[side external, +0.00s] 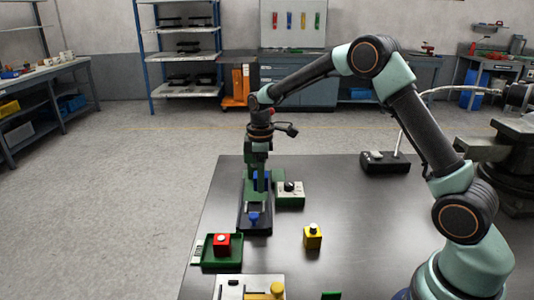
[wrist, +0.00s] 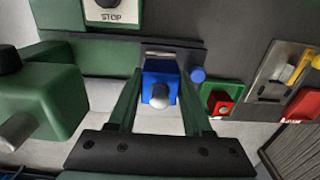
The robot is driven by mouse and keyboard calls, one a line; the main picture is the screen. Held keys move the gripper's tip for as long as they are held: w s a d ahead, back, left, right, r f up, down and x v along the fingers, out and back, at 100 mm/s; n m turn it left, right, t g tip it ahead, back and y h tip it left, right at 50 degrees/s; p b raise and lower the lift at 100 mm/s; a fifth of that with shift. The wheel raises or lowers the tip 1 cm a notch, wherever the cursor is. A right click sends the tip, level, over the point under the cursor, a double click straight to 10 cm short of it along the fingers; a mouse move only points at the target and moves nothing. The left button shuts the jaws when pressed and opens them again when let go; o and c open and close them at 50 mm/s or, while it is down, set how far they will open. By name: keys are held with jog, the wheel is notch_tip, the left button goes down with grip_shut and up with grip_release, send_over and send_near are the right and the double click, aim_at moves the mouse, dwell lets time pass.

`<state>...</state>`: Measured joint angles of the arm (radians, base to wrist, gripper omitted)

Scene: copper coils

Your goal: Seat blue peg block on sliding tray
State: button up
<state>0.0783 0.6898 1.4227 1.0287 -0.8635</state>
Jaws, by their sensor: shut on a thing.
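The blue peg block (wrist: 160,82), with a silver round-topped peg, sits between the two green fingers of my gripper (wrist: 160,88) in the wrist view. My gripper is shut on it. In the side view the blue block (side external: 262,181) shows partly behind my gripper (side external: 259,183), at the far part of the dark sliding tray (side external: 262,215).
A box with a black button (side external: 289,189) stands right of the tray. A red block (side external: 222,244) sits in a green holder (side external: 208,262) at the near left. A yellow block (side external: 312,237) stands to the right. A metal panel (side external: 232,286) is at the front. The table's right-middle is clear.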

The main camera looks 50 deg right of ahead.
aim_at(255, 210)
jog(key=shift+w+a+r, duration=0.35)
jog(key=shift+w+a, duration=0.35)
jog(key=shift+a, duration=0.05)
jog(key=shift+f, duration=3.2)
jog(key=shift+f, duration=0.4)
jog(key=shift+s+a+f, duration=0.15)
jog(key=shift+f, duration=0.55)
jog(key=o, duration=1.3)
jog(key=shift+o, duration=0.2)
jog(key=shift+r, duration=4.2)
